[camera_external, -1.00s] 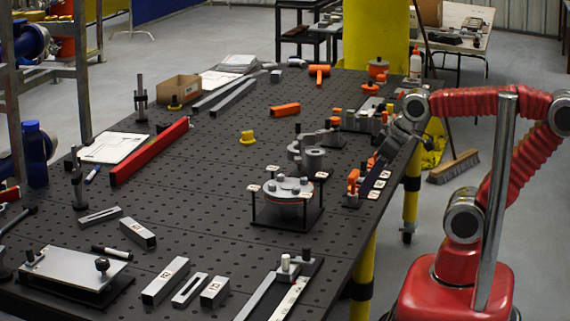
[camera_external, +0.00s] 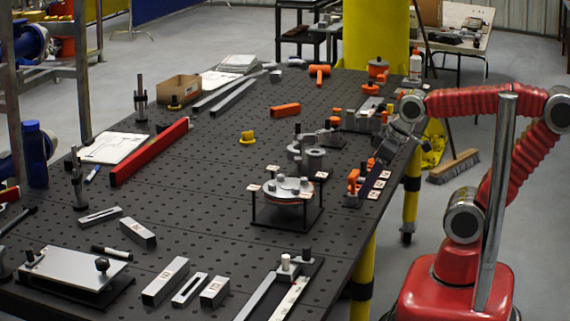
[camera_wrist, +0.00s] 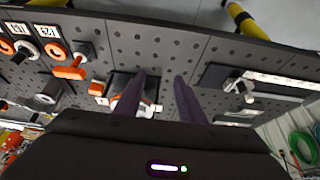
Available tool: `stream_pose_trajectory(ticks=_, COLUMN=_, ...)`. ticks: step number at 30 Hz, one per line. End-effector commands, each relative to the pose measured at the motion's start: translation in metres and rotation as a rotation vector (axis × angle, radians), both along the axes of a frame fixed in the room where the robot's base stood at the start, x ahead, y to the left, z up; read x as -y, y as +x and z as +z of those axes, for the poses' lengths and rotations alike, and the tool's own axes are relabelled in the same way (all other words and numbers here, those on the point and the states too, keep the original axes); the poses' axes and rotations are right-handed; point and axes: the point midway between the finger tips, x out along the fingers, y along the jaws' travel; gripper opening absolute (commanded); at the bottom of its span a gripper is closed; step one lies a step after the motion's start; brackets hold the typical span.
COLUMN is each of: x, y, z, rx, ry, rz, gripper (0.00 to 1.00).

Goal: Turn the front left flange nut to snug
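A round grey flange (camera_external: 288,187) with several nuts on top sits on a black stand (camera_external: 262,212) with small white tags at its corners. I cannot tell which nut is the front left one.
The perforated black table (camera_external: 200,215) carries orange clamps (camera_external: 354,182) near the gripper and a grey cylindrical fixture (camera_external: 314,158) behind the flange. A long rail fixture (camera_external: 262,292) lies in front.

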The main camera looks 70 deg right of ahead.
Motion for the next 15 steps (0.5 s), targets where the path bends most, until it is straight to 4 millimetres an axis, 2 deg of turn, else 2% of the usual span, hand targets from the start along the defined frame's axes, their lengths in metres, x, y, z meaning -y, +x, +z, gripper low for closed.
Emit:
stream_pose_trajectory(ticks=5, x=0.002, y=0.017, z=-0.007, rx=-0.056, ry=0.001, rz=-0.008, gripper=0.36)
stream_pose_trajectory(ticks=15, x=0.009, y=0.073, z=0.008, rx=-0.143, ry=-0.026, rz=0.046, gripper=0.36)
